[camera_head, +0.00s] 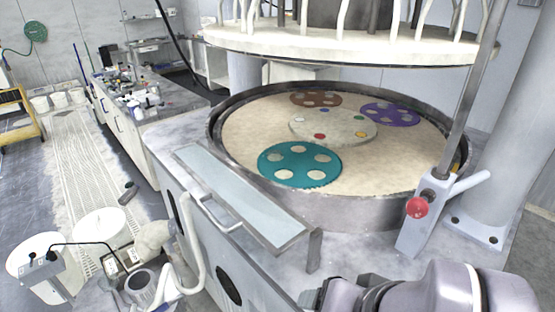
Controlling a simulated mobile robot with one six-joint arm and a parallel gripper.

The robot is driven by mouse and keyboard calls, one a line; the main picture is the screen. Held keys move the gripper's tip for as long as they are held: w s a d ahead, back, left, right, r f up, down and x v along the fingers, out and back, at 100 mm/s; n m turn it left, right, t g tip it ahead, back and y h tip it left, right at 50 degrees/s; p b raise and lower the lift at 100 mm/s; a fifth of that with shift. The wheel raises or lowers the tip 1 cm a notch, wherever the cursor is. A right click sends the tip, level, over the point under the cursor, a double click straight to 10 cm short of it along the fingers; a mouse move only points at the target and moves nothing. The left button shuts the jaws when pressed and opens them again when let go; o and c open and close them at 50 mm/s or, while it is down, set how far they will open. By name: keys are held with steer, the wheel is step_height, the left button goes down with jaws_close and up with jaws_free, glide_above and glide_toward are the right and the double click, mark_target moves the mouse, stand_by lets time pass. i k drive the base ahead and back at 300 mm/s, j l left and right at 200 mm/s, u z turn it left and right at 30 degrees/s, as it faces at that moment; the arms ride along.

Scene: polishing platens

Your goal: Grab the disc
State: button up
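Several coloured discs with round holes lie flat on the beige platen (390,170) inside the round metal rim of the polishing machine. The teal disc (300,153) is nearest, at the front left. The purple disc (390,107) is at the back right, and the brown disc (316,93) is at the back. The picture does not show which one the task means. Parts of my arm show at the bottom right, in front of the machine and apart from the discs. No gripper fingers can be made out there.
A raised upper plate (330,43) hangs over the platen's back. A post with a red knob (417,207) stands right of the rim. A metal tray with a handle (240,200) lies along the front left edge. A cluttered bench (140,120) is at left.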

mark_target(274, 155)
steer(key=i+j+z, duration=0.1)
steer(key=j+z, duration=0.85)
steer(key=j, duration=0.15)
steer(key=j+z, duration=0.5)
steer(key=k+j+z, duration=0.2)
steer(key=j+z, duration=0.3)
steer(key=i, duration=0.5)
steer(key=j+u, duration=0.05)
